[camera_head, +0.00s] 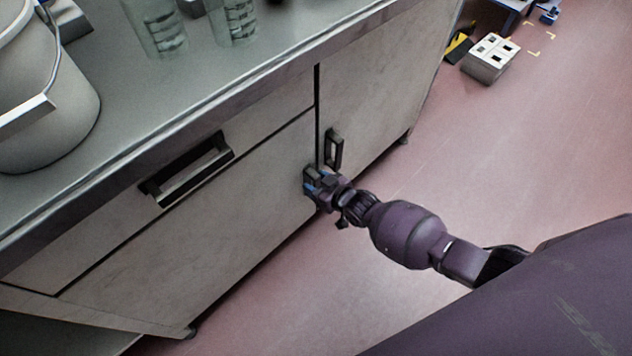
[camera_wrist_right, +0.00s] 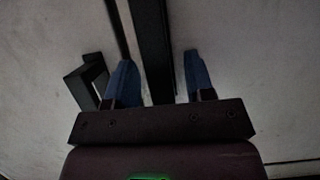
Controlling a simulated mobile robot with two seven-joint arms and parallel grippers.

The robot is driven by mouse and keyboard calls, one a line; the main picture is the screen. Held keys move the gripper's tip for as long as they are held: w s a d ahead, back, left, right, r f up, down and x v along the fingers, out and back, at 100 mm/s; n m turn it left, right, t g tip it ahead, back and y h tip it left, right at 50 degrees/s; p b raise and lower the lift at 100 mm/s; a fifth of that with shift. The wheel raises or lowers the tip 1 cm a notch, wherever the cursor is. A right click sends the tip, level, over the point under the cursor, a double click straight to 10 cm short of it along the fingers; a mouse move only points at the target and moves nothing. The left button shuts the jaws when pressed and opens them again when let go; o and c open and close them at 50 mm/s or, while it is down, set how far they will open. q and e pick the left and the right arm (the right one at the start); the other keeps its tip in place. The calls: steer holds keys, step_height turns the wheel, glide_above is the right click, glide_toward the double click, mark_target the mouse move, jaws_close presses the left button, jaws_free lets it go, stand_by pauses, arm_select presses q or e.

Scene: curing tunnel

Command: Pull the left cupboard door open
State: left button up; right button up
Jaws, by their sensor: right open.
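The left cupboard door (camera_head: 200,245) is a pale grey panel under a drawer, and it looks shut. My right gripper (camera_head: 310,182) is at this door's right edge, near the seam between the doors. In the right wrist view the gripper (camera_wrist_right: 160,72) is open, with its two blue fingers on either side of a dark upright bar, which looks like the left door's handle (camera_wrist_right: 154,40). The fingers look apart from the bar. In the head view the gripper hides this handle. My left gripper is not in view.
The right door's black handle (camera_head: 334,149) is close beside the gripper; it also shows in the right wrist view (camera_wrist_right: 86,82). A drawer handle (camera_head: 190,170) sits above the left door. A bucket (camera_head: 50,110) and glass beakers stand on the worktop (camera_head: 150,95). The pink floor (camera_head: 500,140) beside the cupboard is mostly clear.

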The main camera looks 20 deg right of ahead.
steer(key=shift+c, duration=0.2)
jaws_close()
steer(key=shift+s, duration=0.1)
